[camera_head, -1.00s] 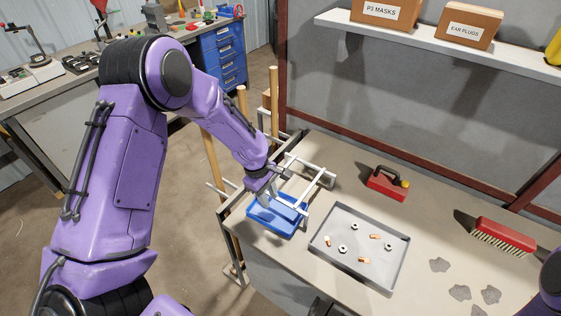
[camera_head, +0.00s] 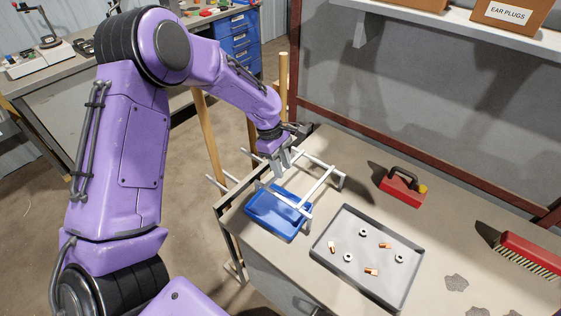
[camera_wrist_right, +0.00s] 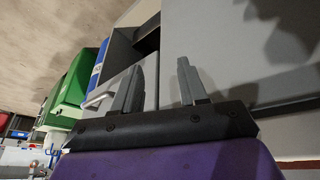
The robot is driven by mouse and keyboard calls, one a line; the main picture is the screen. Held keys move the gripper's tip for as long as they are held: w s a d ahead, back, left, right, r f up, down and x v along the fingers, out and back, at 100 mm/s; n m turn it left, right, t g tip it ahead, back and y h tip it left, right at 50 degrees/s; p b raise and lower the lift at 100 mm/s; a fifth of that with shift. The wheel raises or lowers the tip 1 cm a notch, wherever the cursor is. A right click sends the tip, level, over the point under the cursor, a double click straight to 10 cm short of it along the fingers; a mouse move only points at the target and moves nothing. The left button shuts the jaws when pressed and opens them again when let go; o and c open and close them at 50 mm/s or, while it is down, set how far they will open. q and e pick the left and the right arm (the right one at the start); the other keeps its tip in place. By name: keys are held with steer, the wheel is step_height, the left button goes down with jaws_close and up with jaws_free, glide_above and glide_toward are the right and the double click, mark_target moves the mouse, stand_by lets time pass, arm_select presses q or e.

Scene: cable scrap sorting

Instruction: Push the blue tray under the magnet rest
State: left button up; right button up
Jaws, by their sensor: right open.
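The blue tray (camera_head: 262,229) lies at the left end of the table. The magnet rest, a pale metal frame (camera_head: 324,183), stands over and just behind it, and one of its bars crosses above the tray's right part. Most of the tray's left part shows clear of the frame. My left gripper (camera_head: 279,165) hangs above the rear of the tray, near the frame's bars, apart from the tray; its finger gap is unclear. My right gripper (camera_wrist_right: 158,84) is open and empty in the right wrist view, away from the tray.
A grey tray (camera_head: 326,258) with nuts and copper pieces lies right of the blue tray. A red block with a black handle (camera_head: 402,188) stands behind it. A red brush (camera_head: 525,254) and grey scraps lie further right. A shelf (camera_head: 450,32) overhangs the back.

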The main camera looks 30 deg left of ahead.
mark_target(279, 209)
arm_select(q)
steer(key=p+x, duration=0.1)
steer(key=x, duration=0.8)
steer(key=shift+s+d+f, duration=0.1)
steer(key=shift+d+f, duration=0.05)
steer(key=shift+c, duration=0.3)
jaws_close()
